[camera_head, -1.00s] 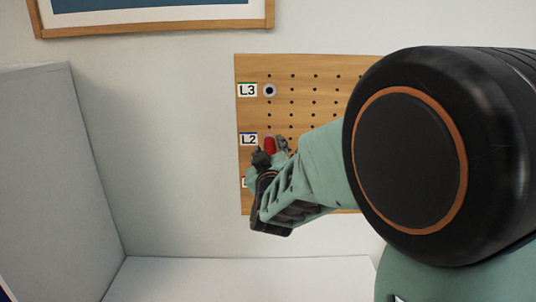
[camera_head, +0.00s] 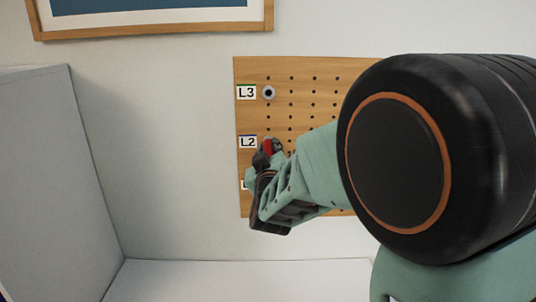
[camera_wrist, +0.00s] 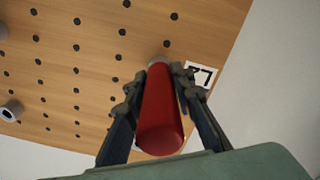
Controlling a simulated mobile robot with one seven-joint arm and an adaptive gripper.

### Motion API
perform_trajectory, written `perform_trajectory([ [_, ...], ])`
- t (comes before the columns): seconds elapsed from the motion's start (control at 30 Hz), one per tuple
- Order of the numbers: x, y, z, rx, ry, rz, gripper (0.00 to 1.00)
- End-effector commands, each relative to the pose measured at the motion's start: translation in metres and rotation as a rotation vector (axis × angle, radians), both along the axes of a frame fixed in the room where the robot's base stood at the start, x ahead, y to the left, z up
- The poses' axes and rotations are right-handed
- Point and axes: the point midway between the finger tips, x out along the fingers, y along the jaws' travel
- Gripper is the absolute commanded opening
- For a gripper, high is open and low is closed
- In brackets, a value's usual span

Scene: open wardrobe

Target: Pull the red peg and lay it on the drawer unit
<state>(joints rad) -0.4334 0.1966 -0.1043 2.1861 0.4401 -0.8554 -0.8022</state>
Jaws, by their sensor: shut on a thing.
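The red peg (camera_wrist: 162,118) sticks out from the wooden pegboard (camera_head: 300,75) beside the L2 label (camera_head: 248,142). In the wrist view its far end meets a grey ring (camera_wrist: 158,60) at the board. My gripper (camera_wrist: 158,80) has one dark finger on each side of the peg and is shut on it. In the head view my gripper (camera_head: 269,156) covers most of the peg, and only a bit of red (camera_head: 268,145) shows. I cannot clearly make out the drawer unit.
An empty grey ring (camera_head: 269,92) sits by the L3 label (camera_head: 246,92). A grey panel (camera_head: 55,170) stands at left, and a pale flat surface (camera_head: 240,278) lies below the board, bare where visible. A framed picture (camera_head: 150,30) hangs above. My arm hides the board's right side.

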Motion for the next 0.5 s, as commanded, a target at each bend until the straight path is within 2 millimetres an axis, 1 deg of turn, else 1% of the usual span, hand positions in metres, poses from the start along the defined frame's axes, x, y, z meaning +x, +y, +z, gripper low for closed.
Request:
perform_trajectory([
  [0.03, -0.0001, 0.0, 0.0002, 0.0, 0.0, 0.0, 0.12],
  [0.13, -0.0001, 0.0, 0.0002, 0.0, 0.0, 0.0, 0.01],
  [0.17, -0.0001, 0.0, 0.0002, 0.0, 0.0, 0.0, 0.0],
  [0.5, -0.002, 0.0002, -0.0003, 0.0, 0.0, 0.0, 0.0],
])
